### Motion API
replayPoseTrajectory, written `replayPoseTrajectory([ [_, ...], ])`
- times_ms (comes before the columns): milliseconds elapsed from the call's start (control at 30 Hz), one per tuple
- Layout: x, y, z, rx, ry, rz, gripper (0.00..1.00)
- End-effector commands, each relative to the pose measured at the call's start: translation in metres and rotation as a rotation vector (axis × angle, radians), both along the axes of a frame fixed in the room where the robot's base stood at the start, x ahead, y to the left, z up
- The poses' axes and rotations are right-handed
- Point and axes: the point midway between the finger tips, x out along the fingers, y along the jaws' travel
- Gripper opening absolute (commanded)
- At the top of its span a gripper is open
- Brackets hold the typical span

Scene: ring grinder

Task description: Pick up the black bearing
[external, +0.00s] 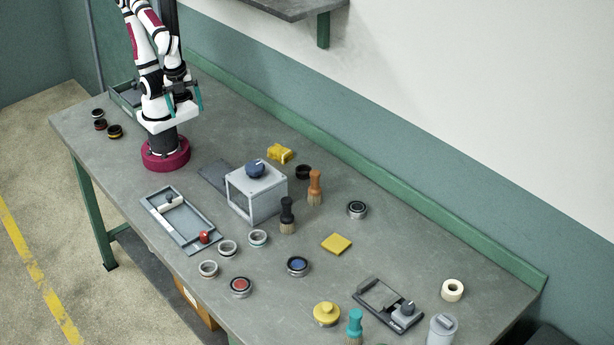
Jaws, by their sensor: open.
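My gripper (185,103) is folded back close above my base, at the left end of the bench. Its two teal fingers are apart, with nothing seen between them. A plain black ring (303,172) lies behind the orange-handled brush, partly hidden by it. A ring with a black face and silver rim (357,209) lies alone to the right of that brush. I cannot tell which of these is the black bearing. My gripper is well away from both.
A grey box with a blue knob (255,189), a black brush (287,218) and an orange brush (315,188) stand mid-bench. Several rings lie along the front. A grey tray fixture (180,220) lies before my base. A yellow pad (336,244) lies right of centre.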

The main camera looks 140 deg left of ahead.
Motion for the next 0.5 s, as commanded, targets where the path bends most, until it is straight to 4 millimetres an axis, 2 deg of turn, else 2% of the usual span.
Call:
replayPoseTrajectory([
  [267, 0.0, 0.0, 0.004, 0.0, -0.001, 0.0, 1.0],
  [367, 0.001, 0.0, 0.029, 0.001, -0.009, 0.0, 1.0],
  [433, 0.003, -0.001, 0.056, -0.007, -0.009, 0.015, 1.0],
  [500, 0.032, -0.014, 0.058, -0.121, -0.01, 0.265, 1.0],
])
